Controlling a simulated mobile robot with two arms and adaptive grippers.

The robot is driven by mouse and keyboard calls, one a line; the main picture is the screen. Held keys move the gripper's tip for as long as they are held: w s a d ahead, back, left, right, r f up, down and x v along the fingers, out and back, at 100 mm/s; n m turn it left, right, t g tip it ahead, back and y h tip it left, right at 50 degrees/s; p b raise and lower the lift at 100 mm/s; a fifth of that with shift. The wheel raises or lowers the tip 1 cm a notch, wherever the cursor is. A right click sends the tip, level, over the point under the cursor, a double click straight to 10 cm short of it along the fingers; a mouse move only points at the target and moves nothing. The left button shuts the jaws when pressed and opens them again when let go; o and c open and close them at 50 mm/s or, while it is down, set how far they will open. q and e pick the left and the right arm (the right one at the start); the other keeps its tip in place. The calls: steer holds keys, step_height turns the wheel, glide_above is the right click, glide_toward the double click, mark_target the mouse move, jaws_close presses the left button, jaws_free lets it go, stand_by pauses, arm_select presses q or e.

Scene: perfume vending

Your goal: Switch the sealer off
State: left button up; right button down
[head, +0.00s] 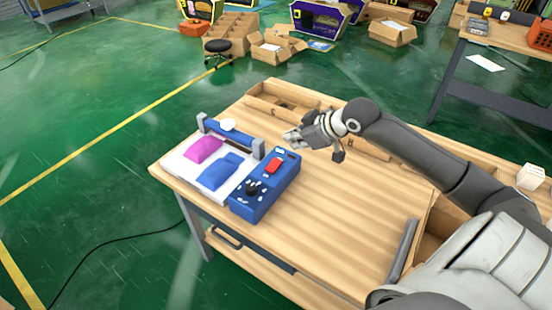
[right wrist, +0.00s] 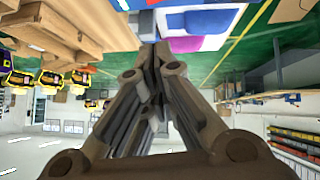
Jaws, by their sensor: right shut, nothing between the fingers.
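The sealer (head: 262,190) sits on the left part of the wooden table. It has a blue control box with a red switch (head: 274,165), a black knob (head: 254,187) and a blue sealing bar (head: 229,134) between grey posts. I cannot tell the switch's position. A pink pouch (head: 203,150) and a blue pouch (head: 219,171) lie on its white bed. My right gripper (head: 288,137) is shut and empty, above the table just behind the control box, apart from the switch. In the right wrist view its fingertips (right wrist: 158,48) meet. My left gripper is not in view.
The wooden table (head: 320,215) has clear room right of the sealer. An open wooden tray (head: 283,102) lies at its back edge. A white box (head: 530,176) stands at the right. Cardboard boxes (head: 278,47) and a black stool (head: 217,47) are on the green floor behind.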

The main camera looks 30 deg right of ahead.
steer(key=p, duration=0.2)
glide_above(276, 164)
steer(key=f, duration=0.7)
steer(key=shift+a+f, duration=0.1)
steer(key=shift+a, duration=0.2)
steer(key=shift+d+f+p, duration=0.2)
steer(key=shift+f+p, duration=0.25)
steer(key=shift+f, duration=0.8)
steer(key=shift+d+f, duration=0.15)
steer(key=shift+f, duration=0.5)
